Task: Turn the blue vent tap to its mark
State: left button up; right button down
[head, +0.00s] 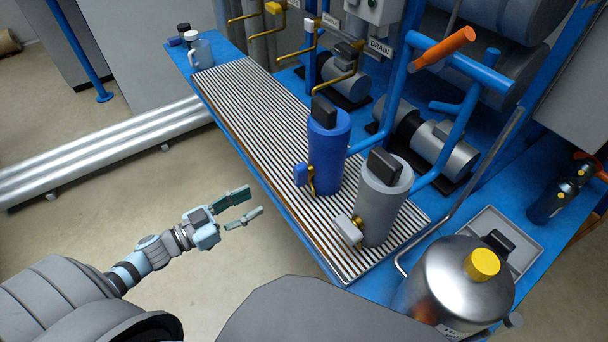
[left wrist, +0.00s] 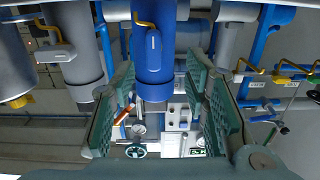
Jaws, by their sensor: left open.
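The blue vent tap (head: 300,175) is a small blue handle with a brass pipe low on the front of the blue canister (head: 328,150). The canister stands on the slatted grate. In the left wrist view the scene is upside down, and the tap (left wrist: 153,44) shows as a blue lever with a pale line on it, near the top centre. My left gripper (head: 255,201) is open and empty, left of the tap and apart from it, beyond the bench edge. Its two green finger pads (left wrist: 167,92) spread on both sides below the tap. I cannot make out the mark.
A grey canister (head: 383,205) with a white tap (head: 349,229) stands right of the blue one. A steel pot with a yellow cap (head: 482,265) is at lower right. Brass taps and a DRAIN label (head: 380,47) are behind. The grate's left part (head: 240,100) is clear.

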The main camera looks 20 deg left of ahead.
aim_at(295, 179)
pick_arm(q)
jog(key=x, duration=0.4)
jog(key=r+b+x, duration=0.1)
jog(key=x, duration=0.3)
jog(key=d+x, duration=0.1)
jog(key=x, duration=0.4)
jog(key=shift+s+r+b, duration=0.3)
jog(key=shift+w+d, duration=0.25)
jog(key=shift+w, duration=0.05)
pick_arm(e)
jog(key=shift+s+d+f, duration=0.25)
jog(key=shift+s+f, duration=0.7)
pick_arm(q)
grip_shut()
pick_arm(e)
jog(key=shift+s, duration=0.15)
